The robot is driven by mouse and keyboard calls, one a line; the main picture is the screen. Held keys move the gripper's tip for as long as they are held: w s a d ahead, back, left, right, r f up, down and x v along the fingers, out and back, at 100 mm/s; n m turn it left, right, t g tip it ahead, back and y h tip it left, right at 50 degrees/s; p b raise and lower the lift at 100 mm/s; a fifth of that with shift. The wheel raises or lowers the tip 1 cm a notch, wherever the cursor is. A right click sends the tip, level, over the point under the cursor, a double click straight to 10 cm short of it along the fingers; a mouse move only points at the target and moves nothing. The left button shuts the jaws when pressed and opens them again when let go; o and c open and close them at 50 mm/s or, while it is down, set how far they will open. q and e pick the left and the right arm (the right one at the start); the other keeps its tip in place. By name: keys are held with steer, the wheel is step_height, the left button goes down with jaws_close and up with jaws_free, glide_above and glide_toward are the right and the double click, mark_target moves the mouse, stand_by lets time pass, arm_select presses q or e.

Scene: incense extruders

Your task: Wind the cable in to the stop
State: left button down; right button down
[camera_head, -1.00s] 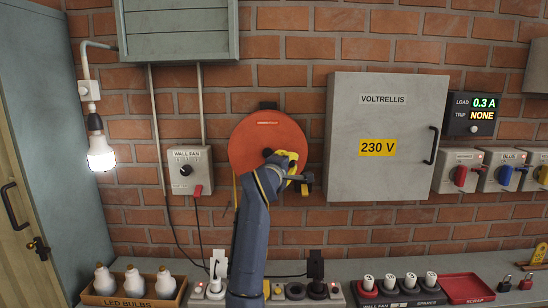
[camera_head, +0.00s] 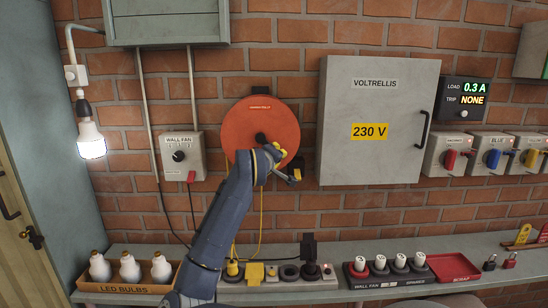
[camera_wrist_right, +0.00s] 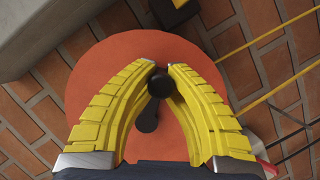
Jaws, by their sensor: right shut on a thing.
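An orange cable reel (camera_head: 243,130) hangs on the brick wall with a black hub (camera_head: 260,138) and a crank knob (camera_wrist_right: 160,83). My right gripper (camera_wrist_right: 162,70) is shut around the crank knob, its yellow fingers in front of the reel's face; in the head view (camera_head: 275,153) it is at the reel's lower right. A yellow cable (camera_head: 262,205) hangs from the reel toward the bench. A dark guide piece (camera_head: 295,174) sits at the reel's lower right, partly hidden by my gripper. No cable stop can be made out. My left gripper is not in view.
A grey 230 V cabinet (camera_head: 380,100) stands close to the right of the reel. A wall fan switch (camera_head: 183,156) is at the left. Below are a socket strip (camera_head: 327,285), an LED bulb box (camera_head: 125,289) and a red scrap tray (camera_head: 455,268).

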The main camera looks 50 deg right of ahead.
steer(key=shift+s+f, duration=0.2)
steer(key=shift+f, duration=0.05)
steer(key=c, duration=1.6)
jaws_free()
steer(key=shift+d, duration=0.15)
steer(key=o, duration=0.4)
steer(key=shift+w+r, duration=0.1)
steer(key=shift+r, duration=0.05)
steer(key=v, duration=1.2)
